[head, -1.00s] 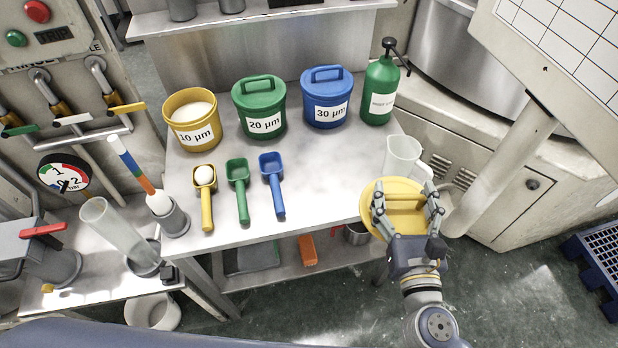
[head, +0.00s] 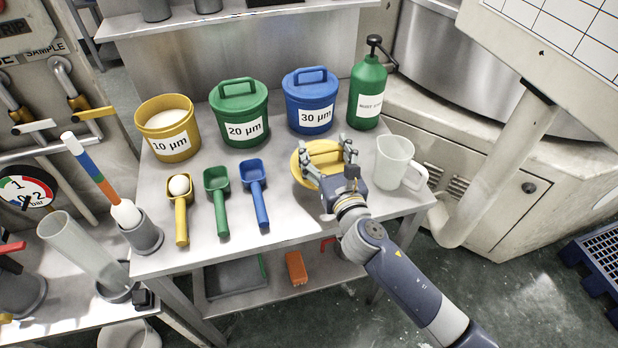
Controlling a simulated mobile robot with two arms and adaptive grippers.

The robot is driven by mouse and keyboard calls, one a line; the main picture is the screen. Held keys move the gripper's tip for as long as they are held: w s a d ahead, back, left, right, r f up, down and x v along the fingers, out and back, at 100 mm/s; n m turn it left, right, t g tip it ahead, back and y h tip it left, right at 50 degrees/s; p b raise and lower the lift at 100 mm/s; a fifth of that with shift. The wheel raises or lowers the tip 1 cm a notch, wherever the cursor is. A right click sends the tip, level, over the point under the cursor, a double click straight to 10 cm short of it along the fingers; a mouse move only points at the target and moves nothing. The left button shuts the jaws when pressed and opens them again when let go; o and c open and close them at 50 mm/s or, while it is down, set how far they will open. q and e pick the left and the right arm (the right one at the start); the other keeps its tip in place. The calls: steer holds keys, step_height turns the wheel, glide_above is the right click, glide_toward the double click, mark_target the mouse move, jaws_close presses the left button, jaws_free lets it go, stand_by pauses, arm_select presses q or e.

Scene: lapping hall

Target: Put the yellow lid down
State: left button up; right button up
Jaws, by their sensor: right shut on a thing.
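My right gripper (head: 328,162) is shut on the yellow lid (head: 301,165), with its fingers on either side of the lid's raised handle. The lid is over the right part of the metal table (head: 275,228), in front of the blue tub. I cannot tell whether its underside touches the table top. The yellow tub (head: 168,145) labelled 10 µm stands uncovered at the table's back left, with white powder showing inside. My left gripper is not in view.
Green (head: 239,125) and blue (head: 311,112) lidded tubs and a green pump bottle (head: 366,100) stand behind. Yellow (head: 181,222), green (head: 221,218) and blue (head: 260,209) scoops lie left of the lid. A clear jug (head: 393,165) stands close to its right. Bare table lies in front.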

mark_target(323, 169)
step_height(323, 169, down, 6)
steer(key=b, duration=0.2)
steer(key=shift+b, duration=0.3)
steer(key=shift+f, duration=0.2)
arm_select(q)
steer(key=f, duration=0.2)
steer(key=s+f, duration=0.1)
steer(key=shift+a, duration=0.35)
arm_select(e)
steer(key=shift+r, duration=0.1)
steer(key=o, duration=1)
steer(key=shift+f, duration=0.2)
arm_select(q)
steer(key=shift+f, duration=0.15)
arm_select(e)
steer(key=shift+o, duration=0.2)
steer(key=shift+r, duration=0.15)
